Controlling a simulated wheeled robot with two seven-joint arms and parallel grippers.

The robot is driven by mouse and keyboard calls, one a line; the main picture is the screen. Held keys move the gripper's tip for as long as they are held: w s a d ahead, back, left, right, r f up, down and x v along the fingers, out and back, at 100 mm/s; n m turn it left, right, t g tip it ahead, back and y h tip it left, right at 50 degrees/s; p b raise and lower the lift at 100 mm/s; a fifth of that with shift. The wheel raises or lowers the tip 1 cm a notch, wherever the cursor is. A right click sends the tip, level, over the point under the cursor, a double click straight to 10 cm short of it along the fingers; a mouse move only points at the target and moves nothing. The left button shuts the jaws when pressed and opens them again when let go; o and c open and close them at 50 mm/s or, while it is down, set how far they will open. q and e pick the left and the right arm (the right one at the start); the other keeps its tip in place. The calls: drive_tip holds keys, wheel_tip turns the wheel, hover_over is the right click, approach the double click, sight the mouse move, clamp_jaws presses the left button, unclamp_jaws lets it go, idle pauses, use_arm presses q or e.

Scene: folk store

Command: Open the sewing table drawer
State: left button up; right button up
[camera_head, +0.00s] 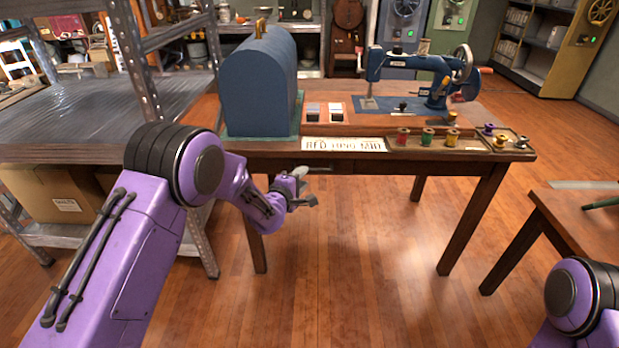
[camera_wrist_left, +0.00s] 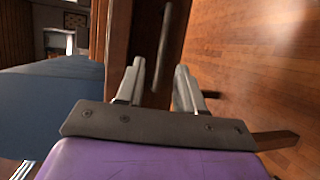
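The wooden sewing table (camera_head: 488,152) stands ahead, with a blue sewing machine (camera_head: 420,75) on top. The drawer sits under its front edge and looks shut. Its grey bar handle (camera_wrist_left: 164,45) shows in the left wrist view against the dark wood front. My left gripper (camera_head: 305,187) is just in front of the table's left front part. In the left wrist view its two fingers (camera_wrist_left: 160,80) are apart, with the near end of the bar showing in the gap. I cannot tell whether they touch it. My right gripper is out of view.
A blue cover (camera_head: 260,85), a sign (camera_head: 343,144) and a tray of thread spools (camera_head: 450,140) sit on the table. A metal shelf (camera_head: 70,115) stands close on the left. Another wooden table (camera_head: 570,225) is at right. The floor in front is clear.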

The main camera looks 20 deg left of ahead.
sight(311, 170)
use_arm(q)
drive_tip(key=x, duration=0.6)
drive_tip(key=shift+f+b, duration=0.15)
drive_tip(key=shift+b, duration=0.25)
clamp_jaws()
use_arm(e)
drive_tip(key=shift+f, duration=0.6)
